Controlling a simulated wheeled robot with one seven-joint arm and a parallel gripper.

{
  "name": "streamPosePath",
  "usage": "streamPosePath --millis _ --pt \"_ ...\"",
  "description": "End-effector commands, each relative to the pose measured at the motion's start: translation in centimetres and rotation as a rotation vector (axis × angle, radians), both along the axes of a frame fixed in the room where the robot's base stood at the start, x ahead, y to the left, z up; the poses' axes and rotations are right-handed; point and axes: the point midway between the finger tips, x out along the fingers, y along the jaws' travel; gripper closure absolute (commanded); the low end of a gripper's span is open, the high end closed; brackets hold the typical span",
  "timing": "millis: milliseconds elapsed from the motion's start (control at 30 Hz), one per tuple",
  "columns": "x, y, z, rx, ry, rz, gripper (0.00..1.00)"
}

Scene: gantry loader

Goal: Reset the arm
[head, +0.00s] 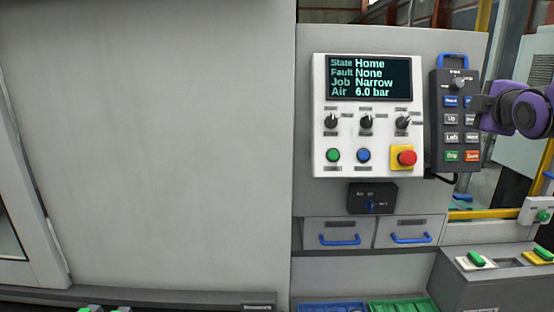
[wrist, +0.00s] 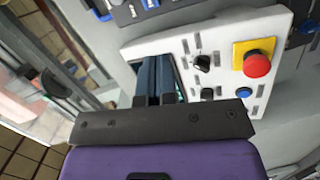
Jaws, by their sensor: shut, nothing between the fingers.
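My purple arm with its gripper (head: 480,104) reaches in from the right in the head view, in front of the right edge of the teach pendant (head: 438,130). In the wrist view my gripper's dark fingers (wrist: 158,62) are together and empty, overlapping the control panel's screen in the picture. The white control panel (head: 318,130) also shows in the wrist view (wrist: 215,45). Its screen (head: 368,78) reads State Home, Fault None, Job Narrow, Air 6.0 bar. I cannot tell whether my gripper touches the pendant.
The panel has three knobs, a green button (head: 334,155), a blue button (head: 363,155) and a red emergency stop (head: 406,158). Below are a small black switch box (head: 373,198) and two drawers with blue handles (head: 338,240). Blue and green bins (head: 403,306) sit lower down.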

Motion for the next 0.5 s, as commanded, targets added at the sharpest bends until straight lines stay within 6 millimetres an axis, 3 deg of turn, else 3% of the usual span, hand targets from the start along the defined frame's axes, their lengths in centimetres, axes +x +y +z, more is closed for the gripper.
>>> streamPosePath --millis 267,500 --pt "-8.5 4.8 -3.6 0.563 0.272 -0.164 1.0" --pt "-17.6 9.1 -7.2 0.974 0.511 -0.411 1.0"
